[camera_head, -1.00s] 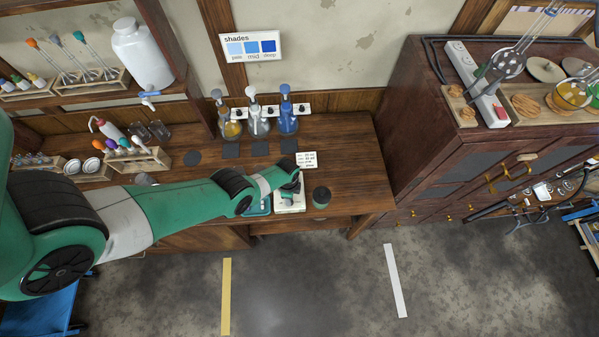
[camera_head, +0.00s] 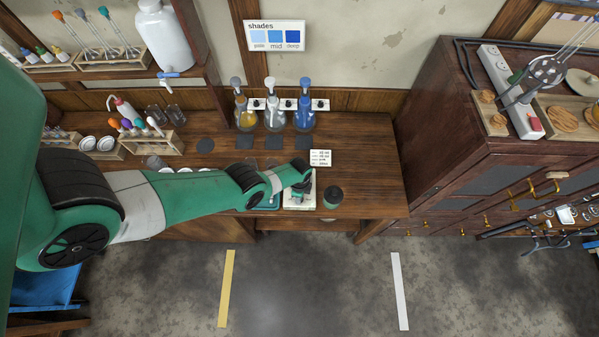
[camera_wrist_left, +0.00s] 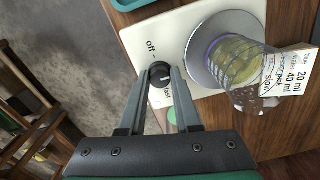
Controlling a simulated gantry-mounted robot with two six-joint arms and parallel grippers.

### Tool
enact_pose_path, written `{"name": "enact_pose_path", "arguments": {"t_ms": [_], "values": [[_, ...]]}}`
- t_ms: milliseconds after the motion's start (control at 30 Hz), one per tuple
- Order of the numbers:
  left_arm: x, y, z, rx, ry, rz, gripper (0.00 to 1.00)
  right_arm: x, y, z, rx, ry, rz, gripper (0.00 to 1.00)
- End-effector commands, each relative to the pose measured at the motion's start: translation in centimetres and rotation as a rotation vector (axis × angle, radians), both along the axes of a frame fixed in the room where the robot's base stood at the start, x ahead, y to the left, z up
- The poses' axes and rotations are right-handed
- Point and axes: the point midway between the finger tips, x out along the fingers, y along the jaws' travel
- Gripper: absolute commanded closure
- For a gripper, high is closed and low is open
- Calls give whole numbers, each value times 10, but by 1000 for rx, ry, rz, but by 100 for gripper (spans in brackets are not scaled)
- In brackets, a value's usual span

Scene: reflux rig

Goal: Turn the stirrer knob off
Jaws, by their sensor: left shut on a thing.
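The stirrer (camera_head: 314,203) is a cream-coloured plate near the front edge of the wooden bench, mostly covered by my left arm in the head view. In the left wrist view the stirrer (camera_wrist_left: 166,38) shows a round steel top (camera_wrist_left: 198,62) bearing a clear vessel (camera_wrist_left: 238,62) of yellow-green liquid. The dark stirrer knob (camera_wrist_left: 160,74) sits at the plate's corner, between "off" and "fast" labels. My left gripper (camera_wrist_left: 160,70) is shut on the knob, one finger on each side. The knob's pointer is not clear. My right gripper is not in view.
A written card (camera_head: 320,158) lies behind the stirrer. A dark green-sided jar (camera_head: 333,196) stands to its right. Three flasks, including a blue one (camera_head: 304,115), stand at the back of the bench. A dark wooden cabinet (camera_head: 440,150) is at the right.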

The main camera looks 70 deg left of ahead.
Motion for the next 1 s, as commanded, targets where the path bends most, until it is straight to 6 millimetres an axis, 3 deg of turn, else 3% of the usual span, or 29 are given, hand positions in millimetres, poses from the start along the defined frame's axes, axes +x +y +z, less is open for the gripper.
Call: {"name": "enact_pose_path", "arguments": {"t_ms": [467, 1000], "values": [[0, 0, 0, 0, 0, 137, 100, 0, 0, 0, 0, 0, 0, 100], [0, 0, 0, 0, 0, 620, 100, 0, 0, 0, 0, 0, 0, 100]]}}
